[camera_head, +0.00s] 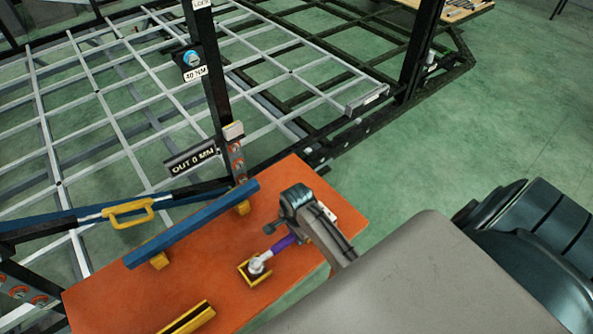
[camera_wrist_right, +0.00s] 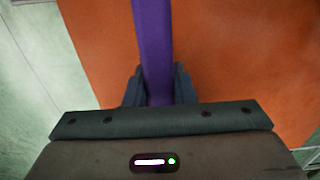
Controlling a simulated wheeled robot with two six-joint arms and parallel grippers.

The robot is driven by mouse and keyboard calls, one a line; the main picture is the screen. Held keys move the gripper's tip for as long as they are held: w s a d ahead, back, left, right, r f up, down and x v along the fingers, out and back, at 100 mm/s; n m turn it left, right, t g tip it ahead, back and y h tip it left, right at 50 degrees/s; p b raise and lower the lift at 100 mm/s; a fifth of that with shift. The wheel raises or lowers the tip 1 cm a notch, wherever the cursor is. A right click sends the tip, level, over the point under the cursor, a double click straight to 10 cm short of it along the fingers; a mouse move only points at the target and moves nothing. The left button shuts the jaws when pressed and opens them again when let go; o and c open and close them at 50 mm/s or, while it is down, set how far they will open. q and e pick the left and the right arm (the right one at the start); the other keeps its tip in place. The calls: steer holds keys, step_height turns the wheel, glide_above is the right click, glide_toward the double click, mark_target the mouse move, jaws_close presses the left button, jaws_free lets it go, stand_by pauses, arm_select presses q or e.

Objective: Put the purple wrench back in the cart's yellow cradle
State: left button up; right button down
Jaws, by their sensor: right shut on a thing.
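The purple wrench (camera_head: 284,243) has a pale metal head (camera_head: 257,265) that shows over or in a small square yellow cradle (camera_head: 243,276) on the orange cart top. I cannot tell whether the head rests on the cradle floor or hangs just above it. My right gripper (camera_head: 293,234) is shut on the wrench's purple handle. In the right wrist view the purple handle (camera_wrist_right: 152,45) runs up and away between the two dark fingers (camera_wrist_right: 157,85); the wrench head is out of that view. My left gripper is not in view.
The orange cart top (camera_head: 212,283) also bears a blue bar (camera_head: 193,224) on yellow blocks and a yellow slotted holder (camera_head: 187,318). A black post with an "OUT 0 MM" label (camera_head: 192,160) stands behind. The grey chassis grid (camera_head: 110,90) fills the back left; green floor is clear at right.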

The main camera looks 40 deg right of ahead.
steer(key=shift+r, duration=0.1)
stand_by(0.3)
steer(key=c, duration=0.6)
jaws_free()
steer(key=shift+c, duration=0.2)
steer(key=shift+r, duration=3.95)
steer(key=shift+s, duration=0.1)
